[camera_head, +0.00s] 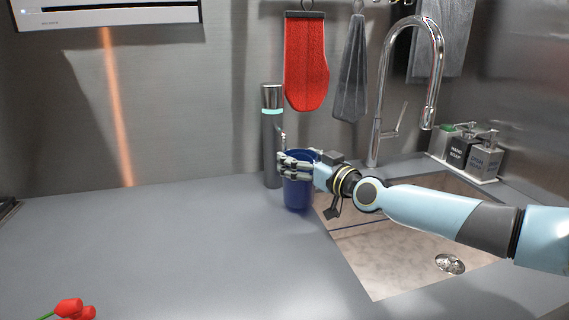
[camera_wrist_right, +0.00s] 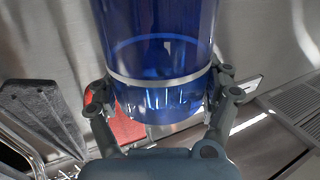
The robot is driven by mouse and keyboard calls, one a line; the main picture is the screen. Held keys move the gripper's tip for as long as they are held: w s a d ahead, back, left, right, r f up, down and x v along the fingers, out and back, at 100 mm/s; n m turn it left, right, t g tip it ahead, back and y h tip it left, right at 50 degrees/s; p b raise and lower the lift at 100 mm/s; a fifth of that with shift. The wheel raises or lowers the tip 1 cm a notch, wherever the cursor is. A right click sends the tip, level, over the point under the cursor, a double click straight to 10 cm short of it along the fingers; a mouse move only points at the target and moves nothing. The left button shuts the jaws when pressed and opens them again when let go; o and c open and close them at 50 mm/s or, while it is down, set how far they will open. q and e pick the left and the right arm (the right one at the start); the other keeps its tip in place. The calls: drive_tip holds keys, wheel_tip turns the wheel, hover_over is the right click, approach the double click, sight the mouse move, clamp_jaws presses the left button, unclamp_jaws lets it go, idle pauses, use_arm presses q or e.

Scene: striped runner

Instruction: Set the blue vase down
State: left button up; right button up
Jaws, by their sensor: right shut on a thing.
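The blue vase (camera_head: 298,193) is upright at the back of the grey counter, beside the sink's left edge. My right gripper (camera_head: 290,165) is shut around its upper part, reaching in from the right. In the right wrist view the translucent blue vase (camera_wrist_right: 165,65) fills the top middle, with the fingers of my right gripper (camera_wrist_right: 165,95) on both sides of it. I cannot tell whether the vase's base touches the counter. My left gripper is in neither view.
A grey bottle (camera_head: 272,145) stands close behind the vase, to the left. The sink (camera_head: 400,250) lies right of it, below the tap (camera_head: 378,130). Soap dispensers (camera_head: 465,150) stand at the back right. Red flowers (camera_head: 70,308) show at front left. The counter's left and middle (camera_head: 150,240) are clear.

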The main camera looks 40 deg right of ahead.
drive_tip(key=w+a, duration=0.1)
drive_tip(key=w+a+f, duration=0.1)
drive_tip(key=a, duration=0.1)
drive_tip(key=shift+w+b, duration=0.2)
drive_tip(key=shift+b, duration=0.15)
drive_tip(key=shift+f, duration=0.3)
drive_tip(key=shift+s+d, duration=0.1)
drive_tip(key=shift+r, duration=0.1)
drive_tip(key=o, duration=1.3)
drive_tip(key=shift+f+b, duration=0.2)
drive_tip(key=shift+b, duration=0.1)
drive_tip(key=shift+c, duration=0.2)
drive_tip(key=o, duration=0.4)
drive_tip(key=shift+c, duration=0.2)
drive_tip(key=shift+r, duration=0.1)
